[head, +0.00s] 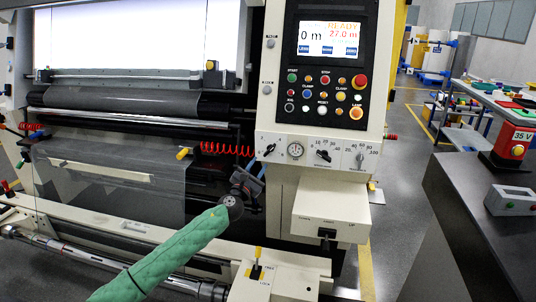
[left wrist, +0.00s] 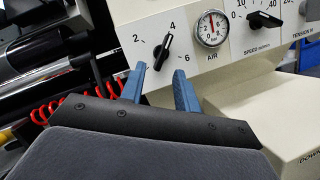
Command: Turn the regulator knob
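The regulator knob (left wrist: 163,50) is a black pointer knob on the cream panel, with the marks 2, 4 and 6 around it. It sits left of the round AIR gauge (left wrist: 211,28). In the head view the knob (head: 270,149) is at the panel's lower left. My left gripper (left wrist: 160,80) has two blue fingers, apart and empty, pointing up at the panel. The knob shows above and between the fingertips, with no visible contact. In the head view my left gripper (head: 255,175) is just below the panel. My right gripper is not in view.
Right of the gauge are the speed knob (head: 323,155) and the tension knob (head: 360,157). Above are buttons and a screen (head: 330,37). A cream box (head: 330,213) juts out below. A red coiled hose (head: 225,148) hangs left of the panel.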

